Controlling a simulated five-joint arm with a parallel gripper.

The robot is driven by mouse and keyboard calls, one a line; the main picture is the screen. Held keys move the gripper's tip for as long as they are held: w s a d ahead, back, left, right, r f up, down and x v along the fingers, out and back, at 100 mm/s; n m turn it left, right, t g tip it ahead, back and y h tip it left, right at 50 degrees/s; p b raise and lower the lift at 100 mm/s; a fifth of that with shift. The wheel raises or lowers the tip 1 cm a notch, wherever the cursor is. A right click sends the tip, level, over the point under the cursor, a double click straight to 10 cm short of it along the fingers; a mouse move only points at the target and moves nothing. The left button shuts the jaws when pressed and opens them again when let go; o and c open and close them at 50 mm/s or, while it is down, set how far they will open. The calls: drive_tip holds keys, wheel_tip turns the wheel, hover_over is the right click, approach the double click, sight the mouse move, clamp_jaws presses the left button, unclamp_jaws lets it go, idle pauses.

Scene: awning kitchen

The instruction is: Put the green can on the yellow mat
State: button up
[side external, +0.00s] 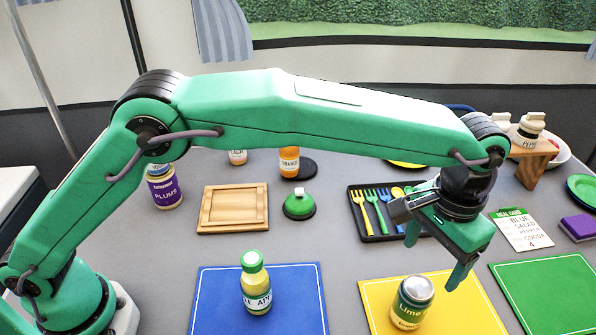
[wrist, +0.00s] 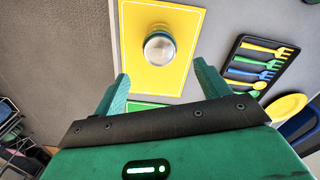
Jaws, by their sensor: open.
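The green can (side external: 411,303), with a "Lime" label and a silver top, stands upright on the yellow mat (side external: 467,310). In the wrist view the can (wrist: 159,47) is seen from above, inside the edges of the yellow mat (wrist: 189,25). My gripper (side external: 437,255) is open and empty, above and behind the can in the side view. In the wrist view the can lies just beyond the gap between my fingertips (wrist: 161,76), apart from both.
A blue mat (side external: 300,290) holds a green-capped bottle (side external: 255,285) to the left. A green mat (side external: 550,285) lies right. Behind are a cutlery tray (side external: 373,238), a green dome-shaped thing (side external: 299,205), a wooden board (side external: 233,208) and a menu card (side external: 522,230).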

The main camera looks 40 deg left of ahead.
drive_tip(key=s+a+r+n+t+h, duration=0.1)
drive_tip(key=a+r, duration=0.5)
drive_tip(key=a, duration=0.6)
drive_tip(key=a+r+n+t, duration=0.1)
drive_tip(key=a+r, duration=0.5)
drive_tip(key=a, duration=0.6)
drive_tip(key=s+a+f+n+t, duration=0.1)
drive_tip(key=s+a+f, duration=0.1)
drive_tip(key=s+a, duration=0.6)
drive_tip(key=s+a+f+n+t+y, duration=0.1)
drive_tip(key=s+a+f+t, duration=0.1)
drive_tip(key=s+a, duration=0.7)
drive_tip(key=shift+a+f+n+t, duration=0.3)
drive_tip(key=shift+a+n, duration=0.1)
drive_tip(key=shift+a, duration=0.7)
